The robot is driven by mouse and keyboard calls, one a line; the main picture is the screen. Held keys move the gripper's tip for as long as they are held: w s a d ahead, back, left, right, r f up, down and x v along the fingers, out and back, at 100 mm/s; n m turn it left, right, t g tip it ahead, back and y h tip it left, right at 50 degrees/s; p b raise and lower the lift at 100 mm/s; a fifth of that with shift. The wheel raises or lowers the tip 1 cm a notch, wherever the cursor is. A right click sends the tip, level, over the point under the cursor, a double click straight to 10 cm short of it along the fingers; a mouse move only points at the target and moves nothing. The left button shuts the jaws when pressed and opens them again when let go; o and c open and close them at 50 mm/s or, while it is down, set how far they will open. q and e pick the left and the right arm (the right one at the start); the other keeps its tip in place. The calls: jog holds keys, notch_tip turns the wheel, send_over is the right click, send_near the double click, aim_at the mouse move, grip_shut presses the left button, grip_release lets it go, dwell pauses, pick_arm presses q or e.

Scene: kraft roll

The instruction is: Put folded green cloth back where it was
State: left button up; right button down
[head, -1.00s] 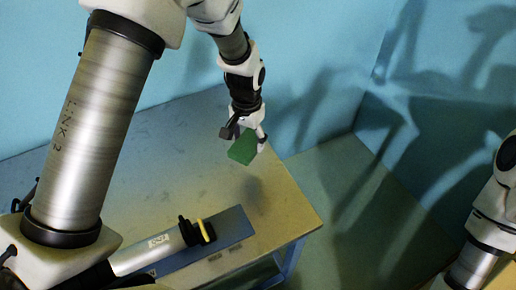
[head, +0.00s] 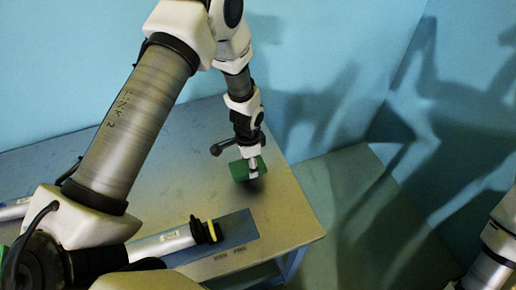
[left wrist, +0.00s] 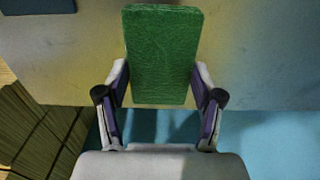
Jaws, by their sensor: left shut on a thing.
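The folded green cloth (head: 239,171) is a small green block near the right part of the table in the head view. My left gripper (head: 254,170) points down and is shut on it. In the left wrist view the cloth (left wrist: 162,55) stands out between the two fingers of the gripper (left wrist: 160,100), which press on its sides. A shadow lies close to it on the table; I cannot tell whether the cloth touches the tabletop. My right gripper is not in view; only part of my right arm shows at the right edge.
The table (head: 160,190) is mostly bare around the cloth. A blue mat (head: 237,229) lies along its front edge, partly behind my own arm. The table's right edge is close to the gripper, with floor beyond. Slatted brown material (left wrist: 35,130) shows at the left in the wrist view.

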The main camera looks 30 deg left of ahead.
pick_arm(q)
jog(key=w, duration=0.3)
jog(key=w+p, duration=0.1)
jog(key=w, duration=0.1)
jog(key=shift+w+f, duration=0.3)
jog(key=shift+w, duration=0.05)
notch_tip(320, 180, down, 3)
jog(key=shift+f+p, duration=0.2)
jog(key=shift+p, duration=0.8)
jog(key=shift+w+f, duration=0.1)
jog(key=shift+f, duration=0.1)
jog(key=o, duration=0.7)
jog(key=shift+f+b, duration=0.1)
jog(key=shift+b, duration=0.25)
jog(key=o, duration=0.4)
